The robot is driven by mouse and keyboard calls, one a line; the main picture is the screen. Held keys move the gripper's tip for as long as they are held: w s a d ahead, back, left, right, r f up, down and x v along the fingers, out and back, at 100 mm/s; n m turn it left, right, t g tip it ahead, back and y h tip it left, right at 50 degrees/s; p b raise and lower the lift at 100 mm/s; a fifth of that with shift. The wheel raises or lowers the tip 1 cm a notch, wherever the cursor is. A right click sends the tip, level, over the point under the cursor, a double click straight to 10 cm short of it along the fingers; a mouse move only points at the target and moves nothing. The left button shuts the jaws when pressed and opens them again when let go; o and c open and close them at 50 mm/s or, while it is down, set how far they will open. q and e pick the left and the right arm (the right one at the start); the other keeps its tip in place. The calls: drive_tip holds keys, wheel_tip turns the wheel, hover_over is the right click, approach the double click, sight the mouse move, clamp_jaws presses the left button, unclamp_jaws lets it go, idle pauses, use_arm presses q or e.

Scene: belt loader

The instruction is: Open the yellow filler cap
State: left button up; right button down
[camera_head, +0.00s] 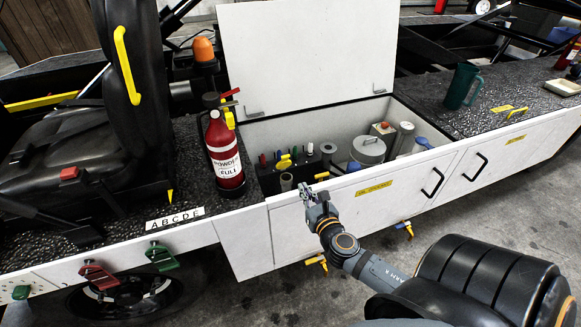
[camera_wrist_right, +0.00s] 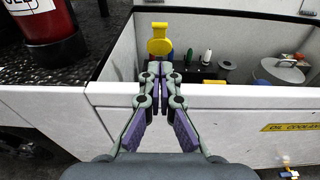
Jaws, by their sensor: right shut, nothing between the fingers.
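In the head view a small yellow piece (camera_head: 321,175) shows beside my right gripper, at the compartment's front edge. My right gripper (camera_head: 308,190) is shut and empty; in the wrist view its fingertips (camera_wrist_right: 160,72) are together, below the yellow piece. I cannot tell whether they touch it. My left gripper is not in view.
The open compartment (camera_head: 290,118) holds bottles, a round lidded can (camera_head: 368,150) and a dark rack of tools. Its white lid (camera_head: 310,50) stands up behind. A red extinguisher (camera_head: 224,150) stands to the left. A teal jug (camera_head: 461,87) stands on the right deck.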

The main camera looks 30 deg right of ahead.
sight(286, 158)
drive_tip(key=x, duration=0.4)
drive_tip(key=r+p+x, duration=0.1)
drive_tip(key=x, duration=0.3)
drive_tip(key=p+x, duration=0.1)
drive_tip(key=x, duration=0.3)
drive_tip(key=shift+w+d+r, duration=0.15)
drive_tip(key=shift+w+r, duration=0.05)
drive_tip(key=shift+w, duration=0.15)
